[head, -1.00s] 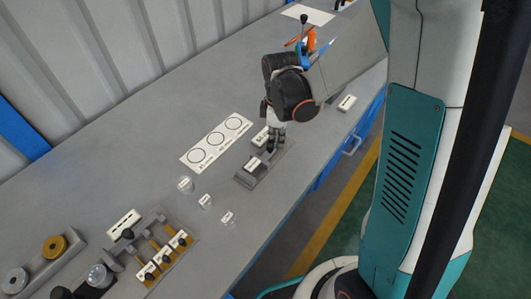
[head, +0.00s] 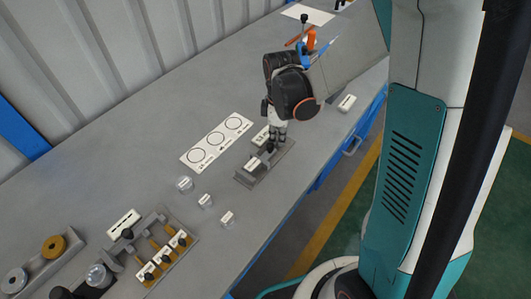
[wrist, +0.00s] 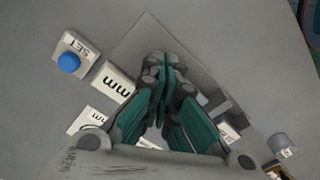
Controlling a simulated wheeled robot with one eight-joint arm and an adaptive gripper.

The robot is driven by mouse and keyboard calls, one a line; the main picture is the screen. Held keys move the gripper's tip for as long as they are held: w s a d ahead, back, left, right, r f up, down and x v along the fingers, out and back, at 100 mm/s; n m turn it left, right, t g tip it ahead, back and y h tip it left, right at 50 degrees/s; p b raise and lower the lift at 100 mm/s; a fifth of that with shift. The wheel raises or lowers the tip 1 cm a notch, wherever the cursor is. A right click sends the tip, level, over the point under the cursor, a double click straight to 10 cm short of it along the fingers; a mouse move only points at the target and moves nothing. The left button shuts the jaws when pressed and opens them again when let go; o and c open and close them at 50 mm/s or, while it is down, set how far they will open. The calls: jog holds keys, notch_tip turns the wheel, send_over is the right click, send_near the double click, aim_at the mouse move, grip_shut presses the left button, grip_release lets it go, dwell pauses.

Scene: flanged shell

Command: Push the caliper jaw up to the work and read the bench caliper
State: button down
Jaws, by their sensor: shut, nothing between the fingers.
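The bench caliper (head: 245,180) is a grey base with a white-labelled block, near the front edge of the bench in the head view. A white display marked "mm" (wrist: 113,83) shows in the wrist view; I cannot make out a number. My gripper (head: 272,149) points down over the caliper. In the wrist view its green-padded fingers (wrist: 165,66) are shut together with nothing between them. The fingers and hand hide much of the caliper. I cannot tell whether the fingertips touch the jaw, or where the jaw stands against the work.
A block marked SET with a blue button (wrist: 68,62) sits beside the display. A white card with three circles (head: 216,144) lies behind the caliper. Small clear labelled pieces (head: 205,201) stand to the left. A rack with several handles (head: 160,247) is at lower left.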

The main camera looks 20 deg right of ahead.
jog(key=shift+r, duration=0.1)
notch_tip(320, 180, up, 7)
jog(key=p, duration=0.5)
dwell(0.5)
dwell(0.3)
jog(key=s+r+m+t, duration=0.7)
jog(key=s+r+m, duration=0.6)
jog(key=r, duration=0.3)
jog(key=shift+s+d+r, duration=0.3)
jog(key=shift+s+d, duration=0.05)
jog(key=shift+s, duration=0.4)
